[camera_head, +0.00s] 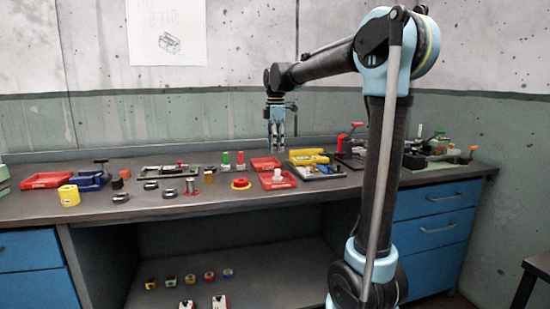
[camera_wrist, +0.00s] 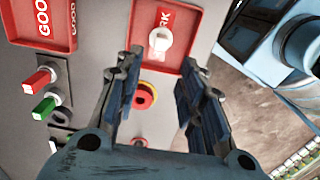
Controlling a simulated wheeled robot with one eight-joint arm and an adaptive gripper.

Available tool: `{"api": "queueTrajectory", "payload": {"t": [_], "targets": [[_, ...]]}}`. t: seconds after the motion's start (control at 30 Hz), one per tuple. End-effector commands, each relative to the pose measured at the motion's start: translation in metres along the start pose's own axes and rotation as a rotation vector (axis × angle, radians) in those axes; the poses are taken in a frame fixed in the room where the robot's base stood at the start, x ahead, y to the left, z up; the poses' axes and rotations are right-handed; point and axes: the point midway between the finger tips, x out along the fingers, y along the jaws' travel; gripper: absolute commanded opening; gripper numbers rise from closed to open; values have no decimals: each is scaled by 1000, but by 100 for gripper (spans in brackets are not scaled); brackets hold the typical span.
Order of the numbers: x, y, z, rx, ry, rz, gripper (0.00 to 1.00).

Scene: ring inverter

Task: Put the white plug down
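The white plug (camera_head: 278,173) stands in the front red tray (camera_head: 291,184) on the workbench. In the wrist view the white plug (camera_wrist: 160,39) sits on the lettering of the red tray (camera_wrist: 191,20), whose visible letters end in "RK". My gripper (camera_head: 276,138) hangs above and behind this tray, fingers down, apart from the plug. In the wrist view my gripper (camera_wrist: 161,72) is open, with its two fingers wide apart and nothing between them. The plug shows beyond the fingertips.
Another red tray (camera_head: 263,162) marked "GOOD" lies beside it. A red button on a yellow base (camera_head: 241,183) and red and green pegs (camera_head: 232,158) stand to the left. A third red tray (camera_head: 46,180) lies far left.

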Motion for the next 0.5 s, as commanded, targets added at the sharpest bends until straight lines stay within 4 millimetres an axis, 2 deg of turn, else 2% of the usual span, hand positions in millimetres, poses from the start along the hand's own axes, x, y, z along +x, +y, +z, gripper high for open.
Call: {"api": "queueTrajectory", "payload": {"t": [0.13, 0.33, 0.43, 0.5], "targets": [[-11, 0, 0, 0, 0, 0, 36], [-13, -3, 2, 10, 0, 1, 36], [-10, -15, 11, 63, 1, 6, 36], [-5, -30, 21, 132, 2, 13, 36]]}}
